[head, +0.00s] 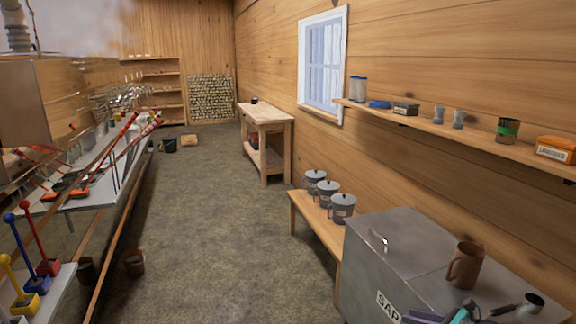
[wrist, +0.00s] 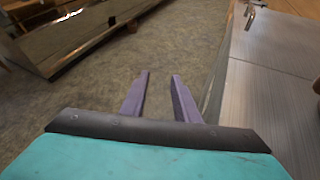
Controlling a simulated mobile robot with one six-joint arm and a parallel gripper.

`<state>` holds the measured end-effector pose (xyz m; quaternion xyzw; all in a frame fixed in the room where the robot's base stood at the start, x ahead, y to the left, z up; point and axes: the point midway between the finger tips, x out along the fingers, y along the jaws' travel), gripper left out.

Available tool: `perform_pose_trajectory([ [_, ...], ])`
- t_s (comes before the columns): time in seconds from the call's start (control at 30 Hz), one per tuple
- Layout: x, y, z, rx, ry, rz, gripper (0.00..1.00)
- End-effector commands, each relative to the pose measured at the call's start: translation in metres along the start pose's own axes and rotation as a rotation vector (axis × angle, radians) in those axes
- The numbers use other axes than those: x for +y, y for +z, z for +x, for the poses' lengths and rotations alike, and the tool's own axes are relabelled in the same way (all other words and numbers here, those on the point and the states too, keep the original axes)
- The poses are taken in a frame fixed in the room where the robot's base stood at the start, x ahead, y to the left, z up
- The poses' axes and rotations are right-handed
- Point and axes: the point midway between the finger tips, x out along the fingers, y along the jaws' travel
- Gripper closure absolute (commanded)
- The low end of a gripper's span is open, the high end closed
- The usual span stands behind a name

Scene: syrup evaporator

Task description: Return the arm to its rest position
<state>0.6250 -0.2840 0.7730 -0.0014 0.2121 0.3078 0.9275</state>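My gripper (wrist: 160,78) shows in the wrist view as two purple fingers held apart in front of a dark plate and a teal body. Only bare floor shows between the fingers, so it is open and empty. The grey metal SAP tank (wrist: 275,75) is just to the right of the fingers, and I cannot tell the exact gap. In the head view, purple and teal parts of my gripper (head: 445,316) show at the bottom edge, in front of the tank (head: 400,245). The rest of my arm is hidden.
A brown jug (head: 465,265) and a metal handled vessel (head: 525,306) are on the right. A bench (head: 318,222) holds lidded grey cans. The long evaporator (head: 100,185) runs along the left. The floor aisle (head: 215,200) between is clear. A shelf (head: 460,126) hangs on the right wall.

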Motion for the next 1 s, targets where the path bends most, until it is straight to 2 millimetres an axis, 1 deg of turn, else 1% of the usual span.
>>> perform_pose_trajectory([
  [0.03,0.013,-0.006,0.019,0.015,0.033,0.001,0.72],
  [0.1,0.03,-0.015,0.041,0.039,0.073,0.002,0.72],
  [0.17,0.045,-0.024,0.058,0.062,0.107,0.0,0.72],
  [0.2,0.056,-0.03,0.07,0.077,0.131,-0.001,0.72],
  [0.37,0.1,-0.057,0.112,0.149,0.222,-0.027,0.72],
  [0.5,0.141,-0.085,0.142,0.217,0.305,-0.068,0.72],
  [0.67,0.19,-0.121,0.169,0.299,0.403,-0.138,0.72],
  [0.7,0.203,-0.13,0.175,0.32,0.43,-0.16,0.72],
  [0.83,0.243,-0.163,0.188,0.387,0.517,-0.239,0.72],
  [0.97,0.282,-0.197,0.195,0.454,0.613,-0.336,0.72],
  [1.0,0.294,-0.208,0.196,0.474,0.645,-0.368,0.72],
])
